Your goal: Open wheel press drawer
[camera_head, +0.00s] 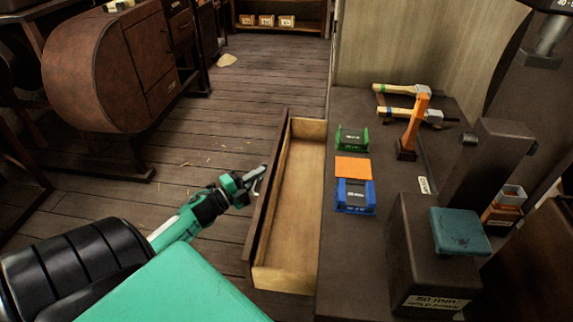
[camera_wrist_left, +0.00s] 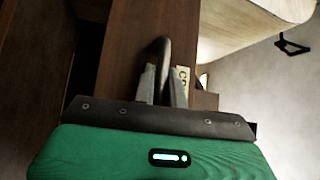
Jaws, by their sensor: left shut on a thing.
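The drawer (camera_head: 302,200) of the press bench stands pulled out toward the left, and its pale wooden inside looks empty. Its dark front panel (camera_head: 265,205) faces my left arm. My left gripper (camera_head: 258,182) is at the outer side of that panel, near its middle. In the left wrist view my left gripper (camera_wrist_left: 163,88) is shut on the dark curved drawer handle (camera_wrist_left: 163,55), with one finger on each side. The brown drawer front also shows there (camera_wrist_left: 125,65). My right gripper is not in view.
The dark bench top (camera_head: 335,255) carries a green block (camera_head: 352,140), an orange pad (camera_head: 352,168), a blue block (camera_head: 355,196) and hammers (camera_head: 405,113). A rounded brown cabinet (camera_head: 90,70) stands at the upper left. Plank floor (camera_head: 250,90) lies free between them.

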